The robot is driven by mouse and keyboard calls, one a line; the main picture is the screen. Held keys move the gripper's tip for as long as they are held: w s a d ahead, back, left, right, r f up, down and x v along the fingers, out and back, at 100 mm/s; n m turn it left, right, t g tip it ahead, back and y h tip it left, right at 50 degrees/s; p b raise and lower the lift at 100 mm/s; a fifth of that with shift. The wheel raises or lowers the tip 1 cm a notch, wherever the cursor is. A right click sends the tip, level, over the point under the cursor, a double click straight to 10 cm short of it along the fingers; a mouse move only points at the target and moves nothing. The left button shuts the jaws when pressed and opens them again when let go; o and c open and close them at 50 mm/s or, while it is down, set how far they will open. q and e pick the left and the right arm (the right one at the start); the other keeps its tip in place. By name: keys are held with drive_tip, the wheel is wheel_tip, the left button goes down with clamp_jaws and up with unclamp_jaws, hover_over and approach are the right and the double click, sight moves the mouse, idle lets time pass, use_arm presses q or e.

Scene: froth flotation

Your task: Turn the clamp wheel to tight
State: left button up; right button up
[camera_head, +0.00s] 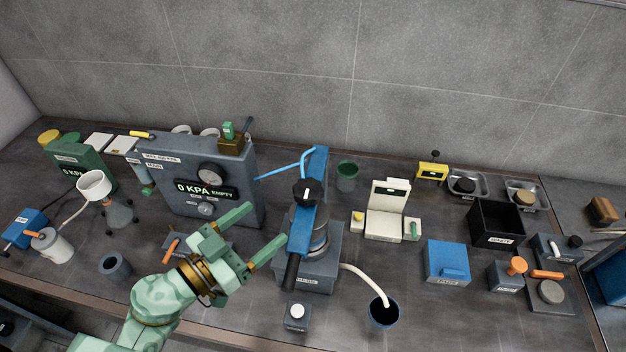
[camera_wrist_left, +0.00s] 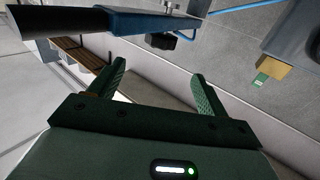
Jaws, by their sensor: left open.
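The clamp wheel appears to be the black round knob (camera_head: 307,192) with a white mark, on top of the blue frame (camera_head: 303,228) of the press. My left gripper (camera_head: 266,224) is open and empty, its two green fingers pointing toward the press from the left. The fingers are apart from the knob. In the left wrist view the open fingers (camera_wrist_left: 159,72) have nothing between them. The blue frame (camera_wrist_left: 140,22) crosses the top there, with a black part (camera_wrist_left: 160,41) below it that may be the knob. My right gripper is not in view.
A grey panel (camera_head: 165,194) with a gauge and a display reading 0 KPA EMPTY stands left of the press. A small white-topped box (camera_head: 297,317) and a dark cup (camera_head: 383,312) with a hose are in front. A white balance-like device (camera_head: 386,222) stands right.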

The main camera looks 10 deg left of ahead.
use_arm(q)
approach(314, 183)
drive_tip(key=x, duration=1)
drive_tip(key=shift+f, duration=0.1)
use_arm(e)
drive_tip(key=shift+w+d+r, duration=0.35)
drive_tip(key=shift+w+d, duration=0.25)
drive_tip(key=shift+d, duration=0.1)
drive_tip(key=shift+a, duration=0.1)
use_arm(q)
drive_tip(key=c, duration=1)
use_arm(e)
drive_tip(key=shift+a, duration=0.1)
use_arm(q)
drive_tip(key=shift+p, duration=0.4)
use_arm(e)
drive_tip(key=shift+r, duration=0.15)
